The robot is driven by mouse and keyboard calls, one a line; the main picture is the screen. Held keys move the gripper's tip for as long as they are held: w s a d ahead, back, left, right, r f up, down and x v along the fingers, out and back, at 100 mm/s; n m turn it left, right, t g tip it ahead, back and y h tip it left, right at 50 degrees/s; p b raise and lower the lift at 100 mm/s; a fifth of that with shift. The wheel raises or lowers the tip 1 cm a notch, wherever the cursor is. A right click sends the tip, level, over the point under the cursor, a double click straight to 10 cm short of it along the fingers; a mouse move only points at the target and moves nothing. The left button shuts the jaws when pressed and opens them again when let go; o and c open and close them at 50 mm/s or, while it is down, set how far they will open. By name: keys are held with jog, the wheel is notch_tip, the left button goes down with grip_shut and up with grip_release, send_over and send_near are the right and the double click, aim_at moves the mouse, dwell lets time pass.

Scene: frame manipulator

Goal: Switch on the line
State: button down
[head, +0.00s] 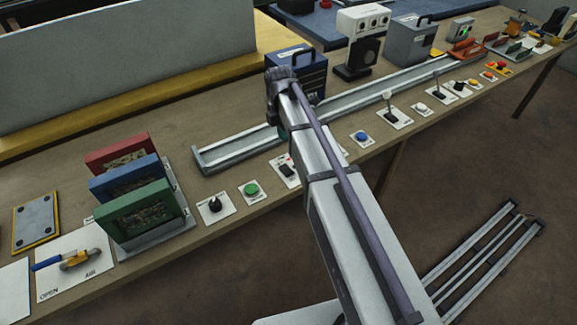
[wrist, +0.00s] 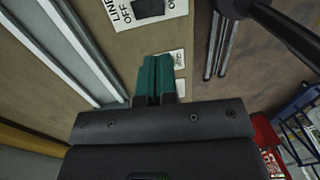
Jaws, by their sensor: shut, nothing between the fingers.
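The line switch is a dark rocker (wrist: 148,7) on a white plate marked LINE, OFF and ON, at the top edge of the wrist view and partly cut off. A black switch on a white plate (head: 288,170), likely the same one, shows in the head view just left of my arm. I cannot tell which way the rocker is set. My gripper (wrist: 157,58) has its teal fingers together and empty.
A green button (head: 251,189) and a black knob (head: 215,204) lie to the left along the table's front edge. A blue button (head: 362,137) is right of my arm. A metal rail (head: 235,150) runs behind. Red, blue and green frames (head: 140,210) stand at left.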

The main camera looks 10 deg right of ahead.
aim_at(289, 172)
jog(key=f+b, duration=0.4)
jog(key=s+f+b, duration=0.1)
jog(key=f+b, duration=0.4)
jog(key=s+f+b, duration=0.1)
jog(key=f+b, duration=0.4)
jog(key=shift+d, duration=0.3)
jog(key=shift+r, duration=0.1)
